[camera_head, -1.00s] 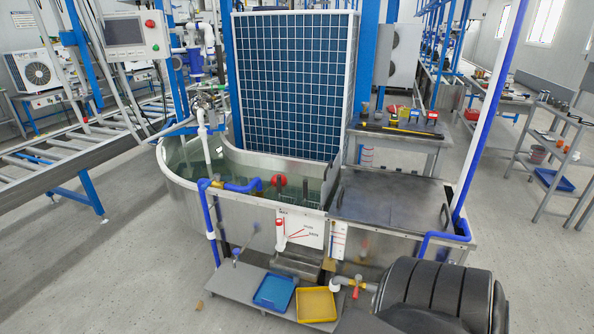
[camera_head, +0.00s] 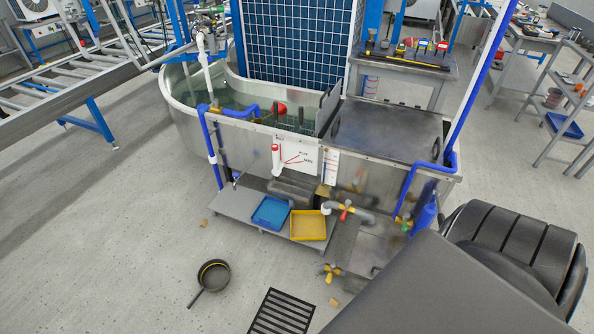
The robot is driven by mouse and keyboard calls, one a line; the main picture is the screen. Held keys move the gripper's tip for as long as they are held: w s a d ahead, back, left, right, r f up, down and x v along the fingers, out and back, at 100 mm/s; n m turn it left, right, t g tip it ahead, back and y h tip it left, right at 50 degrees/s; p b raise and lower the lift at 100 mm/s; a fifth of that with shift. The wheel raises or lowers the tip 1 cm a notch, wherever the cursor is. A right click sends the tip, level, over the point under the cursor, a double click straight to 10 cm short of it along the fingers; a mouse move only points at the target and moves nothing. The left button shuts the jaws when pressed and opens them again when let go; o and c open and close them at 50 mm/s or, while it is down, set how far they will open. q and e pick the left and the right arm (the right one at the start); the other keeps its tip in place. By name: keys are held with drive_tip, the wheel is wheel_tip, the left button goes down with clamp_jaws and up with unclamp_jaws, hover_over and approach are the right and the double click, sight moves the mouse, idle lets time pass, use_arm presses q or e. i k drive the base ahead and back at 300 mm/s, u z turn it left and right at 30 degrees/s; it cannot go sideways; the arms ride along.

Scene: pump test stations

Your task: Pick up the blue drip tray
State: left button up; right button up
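The blue drip tray (camera_head: 271,214) lies flat on a low grey shelf (camera_head: 229,206) in front of the steel water tank. A yellow tray (camera_head: 308,225) lies just to its right on the same low shelf, with a small gap between them. The blue tray looks empty, and nothing covers it from above. Neither of my grippers is in view. Dark ribbed and flat grey shapes fill the lower right of the head view, but no fingertips show there.
The steel tank (camera_head: 185,90) with blue pipes stands behind the low shelf. A valve pipe (camera_head: 350,211) runs right of the yellow tray. A black pan (camera_head: 212,275) and a floor grate (camera_head: 283,314) are in front. Another blue tray (camera_head: 566,126) is on a right-hand rack. Floor at left is clear.

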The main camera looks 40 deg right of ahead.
sight(272, 213)
drive_tip(key=z, duration=1.95)
drive_tip(key=i, duration=0.5)
